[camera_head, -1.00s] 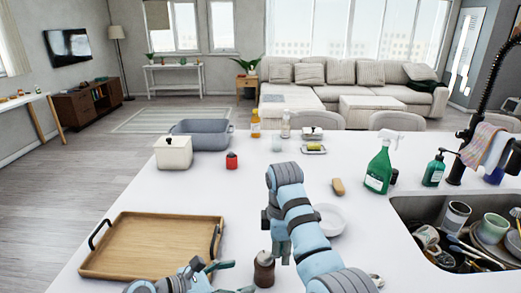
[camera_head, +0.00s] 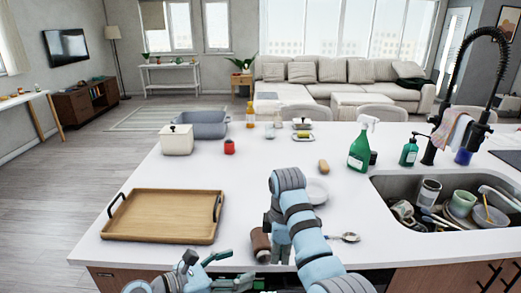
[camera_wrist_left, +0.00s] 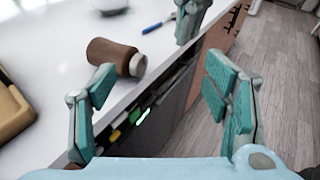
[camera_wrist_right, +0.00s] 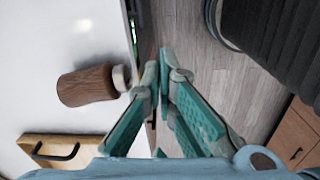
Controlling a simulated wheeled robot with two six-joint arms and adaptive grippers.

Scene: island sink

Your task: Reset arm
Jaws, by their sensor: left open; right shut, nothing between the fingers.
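My left gripper (camera_head: 205,262) is low at the front edge of the counter in the head view. In the left wrist view its two teal fingers (camera_wrist_left: 160,105) are wide apart with nothing between them. My right gripper (camera_head: 279,245) points down near the front edge; its fingers (camera_wrist_right: 165,75) are together and empty in the right wrist view. A brown bottle (camera_head: 260,242) lies on its side on the counter just left of the right gripper. It also shows in the left wrist view (camera_wrist_left: 113,56) and the right wrist view (camera_wrist_right: 86,87), its pale neck toward the edge.
A wooden tray (camera_head: 165,217) with black handles lies on the left. A green spray bottle (camera_head: 359,150) stands beside the sink (camera_head: 385,190), which is full of dishes. The counter's middle is mostly clear.

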